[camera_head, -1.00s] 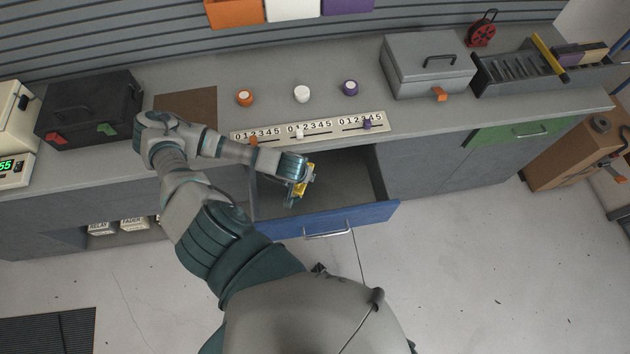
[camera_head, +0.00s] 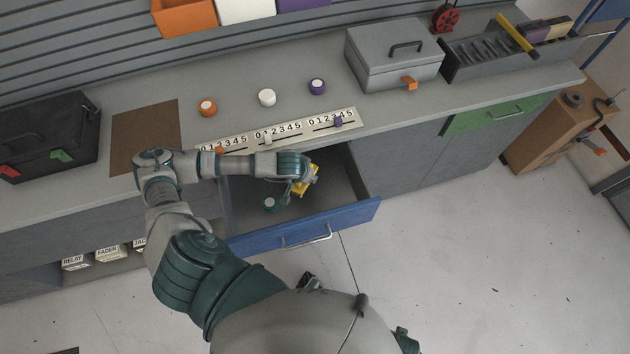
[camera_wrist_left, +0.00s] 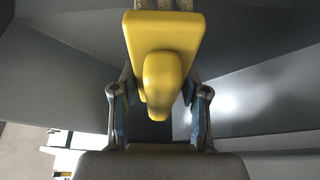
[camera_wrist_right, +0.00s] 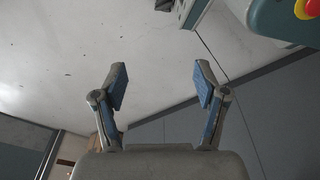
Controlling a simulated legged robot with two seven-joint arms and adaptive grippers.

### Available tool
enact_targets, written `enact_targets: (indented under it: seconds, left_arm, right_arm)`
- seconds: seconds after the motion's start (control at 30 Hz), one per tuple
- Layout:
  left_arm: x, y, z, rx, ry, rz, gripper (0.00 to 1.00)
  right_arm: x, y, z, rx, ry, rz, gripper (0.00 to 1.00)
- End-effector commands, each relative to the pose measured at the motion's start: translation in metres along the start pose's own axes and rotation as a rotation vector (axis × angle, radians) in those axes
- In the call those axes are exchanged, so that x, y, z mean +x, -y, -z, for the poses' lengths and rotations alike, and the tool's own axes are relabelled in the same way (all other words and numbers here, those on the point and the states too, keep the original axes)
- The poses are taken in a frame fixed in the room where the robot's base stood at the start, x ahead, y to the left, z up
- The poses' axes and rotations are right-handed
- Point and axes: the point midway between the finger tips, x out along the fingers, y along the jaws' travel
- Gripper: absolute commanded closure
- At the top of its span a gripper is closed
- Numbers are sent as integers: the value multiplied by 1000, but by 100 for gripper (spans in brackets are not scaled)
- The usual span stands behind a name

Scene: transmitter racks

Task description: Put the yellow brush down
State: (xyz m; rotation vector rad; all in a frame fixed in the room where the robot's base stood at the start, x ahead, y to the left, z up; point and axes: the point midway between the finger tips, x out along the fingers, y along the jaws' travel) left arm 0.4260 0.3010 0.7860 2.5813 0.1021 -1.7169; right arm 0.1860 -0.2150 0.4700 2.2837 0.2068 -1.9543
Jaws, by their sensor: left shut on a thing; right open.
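The yellow brush (camera_head: 309,180) is held by my left gripper (camera_head: 296,188) over the open blue drawer (camera_head: 345,222). In the left wrist view the brush (camera_wrist_left: 163,50) fills the top middle, its rounded handle toward me and its bristles at the far end. The left fingers (camera_wrist_left: 158,110) close on its handle from both sides. I cannot tell whether the brush touches the drawer floor. My right gripper (camera_wrist_right: 160,88) is open and empty in the right wrist view, with bare floor beyond it.
The counter above carries a slider panel (camera_head: 290,131), orange, white and purple knobs (camera_head: 267,97), a grey toolbox (camera_head: 392,62) and a black case (camera_head: 48,135). A brown mat (camera_head: 146,135) lies bare.

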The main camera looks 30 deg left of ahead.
Motion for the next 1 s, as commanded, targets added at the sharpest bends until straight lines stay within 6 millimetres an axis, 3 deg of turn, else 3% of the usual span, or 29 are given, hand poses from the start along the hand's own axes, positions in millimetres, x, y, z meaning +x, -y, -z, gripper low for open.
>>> enact_targets:
  seconds: [0.2,0.3,0.57,0.73,0.8,1.0]
  left_arm:
    - [16,-27,25,-3,3,-2,84]
    - [32,-23,15,-3,6,0,84]
    - [51,-25,7,-3,4,0,84]
    - [73,-27,-2,-2,4,2,84]
    - [77,-26,-3,-2,3,2,88]
    - [77,-24,-3,-3,2,-1,88]
  right_arm:
    - [5,2,-6,-2,4,-3,28]
    - [3,3,-3,-1,0,-4,28]
    - [1,2,1,-1,0,-2,28]
    - [0,2,3,0,1,-2,28]
    - [-3,2,6,1,-3,-3,28]
    - [-5,0,7,0,-4,-5,28]
